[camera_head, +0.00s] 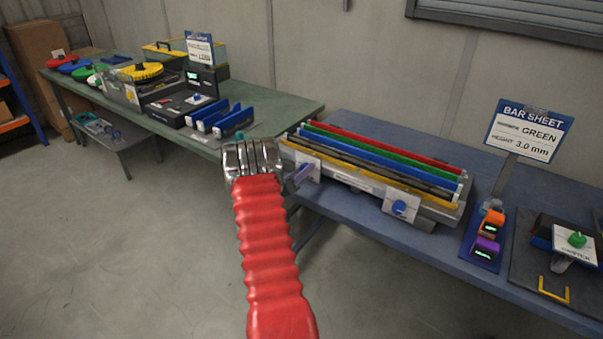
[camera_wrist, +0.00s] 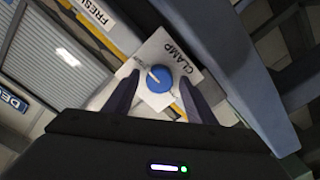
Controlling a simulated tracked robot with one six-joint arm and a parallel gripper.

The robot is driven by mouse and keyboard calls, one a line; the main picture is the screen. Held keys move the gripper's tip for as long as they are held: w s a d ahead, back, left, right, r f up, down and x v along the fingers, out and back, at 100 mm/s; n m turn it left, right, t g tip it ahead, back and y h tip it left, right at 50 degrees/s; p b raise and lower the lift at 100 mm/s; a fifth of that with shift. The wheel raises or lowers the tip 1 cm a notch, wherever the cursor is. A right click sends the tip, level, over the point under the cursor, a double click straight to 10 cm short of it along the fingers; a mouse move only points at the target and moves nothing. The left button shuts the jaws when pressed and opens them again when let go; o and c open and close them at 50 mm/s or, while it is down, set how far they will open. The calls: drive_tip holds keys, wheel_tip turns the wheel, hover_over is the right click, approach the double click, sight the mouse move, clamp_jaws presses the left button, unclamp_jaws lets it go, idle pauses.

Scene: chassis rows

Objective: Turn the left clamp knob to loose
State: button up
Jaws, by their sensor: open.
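The bar rack (camera_head: 345,182) sits on the blue table and has two white clamp plates on its front. The left clamp plate (camera_head: 311,160) is partly hidden by my gripper (camera_head: 299,174), and its knob cannot be made out in the head view. In the wrist view, a round blue knob (camera_wrist: 158,79) with a white pointer line sits on a white plate (camera_wrist: 188,52) marked CLAMP. My gripper (camera_wrist: 159,84) is open, with one dark finger on each side of the knob. Whether the fingers touch it, I cannot tell. Small lettering by the pointer is unreadable.
The right clamp knob (camera_head: 399,207) is blue on a white plate. Red (camera_head: 390,146), green and blue bars lie along the rack. A sign (camera_head: 528,131) reads BAR SHEET, GREEN, 3.0 mm. A green table (camera_head: 270,108) stands left.

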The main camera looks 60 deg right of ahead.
drive_tip(key=c, duration=1)
drive_tip(key=shift+c, duration=0.2)
